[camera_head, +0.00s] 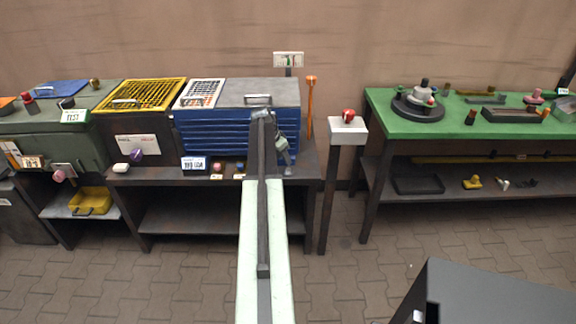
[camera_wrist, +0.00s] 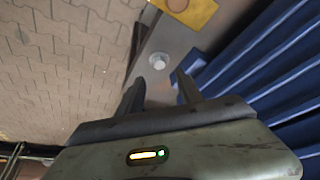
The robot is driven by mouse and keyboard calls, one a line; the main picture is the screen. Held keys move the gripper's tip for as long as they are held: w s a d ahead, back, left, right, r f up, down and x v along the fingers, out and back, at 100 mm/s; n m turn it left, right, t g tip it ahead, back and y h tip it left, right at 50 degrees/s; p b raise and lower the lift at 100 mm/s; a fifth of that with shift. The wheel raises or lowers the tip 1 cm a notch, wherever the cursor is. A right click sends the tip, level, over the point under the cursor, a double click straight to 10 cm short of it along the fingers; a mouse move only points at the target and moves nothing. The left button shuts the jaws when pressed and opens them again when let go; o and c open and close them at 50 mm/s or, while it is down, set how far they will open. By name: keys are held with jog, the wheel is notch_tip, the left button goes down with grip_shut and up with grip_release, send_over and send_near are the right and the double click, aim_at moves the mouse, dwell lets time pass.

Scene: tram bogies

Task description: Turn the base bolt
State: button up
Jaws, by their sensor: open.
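A pale round bolt head (camera_wrist: 158,61) stands on a grey plate (camera_wrist: 176,32) in the wrist view; I take it for the base bolt. My gripper (camera_wrist: 160,77) is open, its two dark fingers pointing toward the bolt. The bolt shows between the fingertips and slightly beyond them, with no visible contact. In the head view my gripper (camera_head: 286,155) is at the right front of the blue ribbed machine (camera_head: 215,135), low by the bench edge.
In the wrist view the blue ribbed side (camera_wrist: 265,55) lies close on the right, and a yellow plate (camera_wrist: 188,10) is at the top. A post with a red knob (camera_head: 348,115) stands right of the machine. A green table (camera_head: 450,125) is further right.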

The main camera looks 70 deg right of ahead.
aim_at(288, 168)
jog(key=b+x, duration=0.6)
jog(key=x, duration=0.1)
jog(key=shift+f+b, duration=0.35)
jog(key=shift+f, duration=0.05)
jog(key=shift+r, duration=0.1)
grip_shut()
jog(key=shift+w+d+r, duration=0.1)
jog(key=shift+w+d, duration=0.05)
